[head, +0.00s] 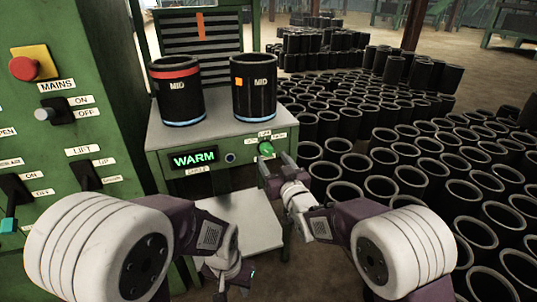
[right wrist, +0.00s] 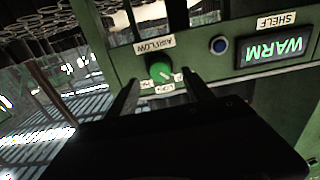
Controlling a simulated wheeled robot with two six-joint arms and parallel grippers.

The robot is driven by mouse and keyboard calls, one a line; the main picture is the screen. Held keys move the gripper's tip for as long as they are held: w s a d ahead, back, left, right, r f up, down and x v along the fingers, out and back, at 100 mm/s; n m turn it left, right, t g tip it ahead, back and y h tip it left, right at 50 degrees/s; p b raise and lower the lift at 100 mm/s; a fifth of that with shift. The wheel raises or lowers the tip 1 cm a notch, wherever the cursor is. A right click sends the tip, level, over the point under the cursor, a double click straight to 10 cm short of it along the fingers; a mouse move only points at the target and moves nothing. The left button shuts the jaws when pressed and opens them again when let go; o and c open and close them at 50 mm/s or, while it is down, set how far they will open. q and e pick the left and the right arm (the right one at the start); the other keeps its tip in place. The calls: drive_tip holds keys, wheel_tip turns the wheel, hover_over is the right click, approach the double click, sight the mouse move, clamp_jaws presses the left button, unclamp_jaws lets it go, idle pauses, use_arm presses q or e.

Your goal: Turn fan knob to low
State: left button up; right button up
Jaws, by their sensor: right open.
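The fan knob (head: 266,148) is green and round, on the front panel of the grey-topped machine, right of the lit WARM display. It also shows in the right wrist view (right wrist: 159,71), where the picture is upside down, with an AIRFLOW label and small setting labels around it. Its setting is too small to read surely. My right gripper (head: 273,170) is open just in front of and below the knob. In the right wrist view its fingers (right wrist: 163,88) stand apart, one to each side of the knob; contact cannot be told. My left gripper (head: 222,284) hangs low, away from the panel.
Two black MID sleeves, one red-banded (head: 178,95) and one orange-marked (head: 254,90), stand on the machine top. A WARM display (head: 194,159) and blue button (head: 230,157) sit left of the knob. Many black sleeves (head: 380,190) crowd the floor at right. A green cabinet (head: 75,140) stands left.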

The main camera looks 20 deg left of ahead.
sight(268, 153)
use_arm(q)
drive_tip(key=shift+f+b, duration=0.5)
drive_tip(key=shift+f, duration=0.45)
use_arm(e)
drive_tip(key=x, duration=0.5)
drive_tip(key=shift+f, duration=0.15)
clamp_jaws()
drive_tip(key=shift+m, duration=0.3)
drive_tip(key=m+p, duration=0.1)
drive_tip(key=m, duration=0.3)
use_arm(q)
drive_tip(key=shift+r, duration=0.75)
use_arm(e)
drive_tip(key=shift+m, duration=2)
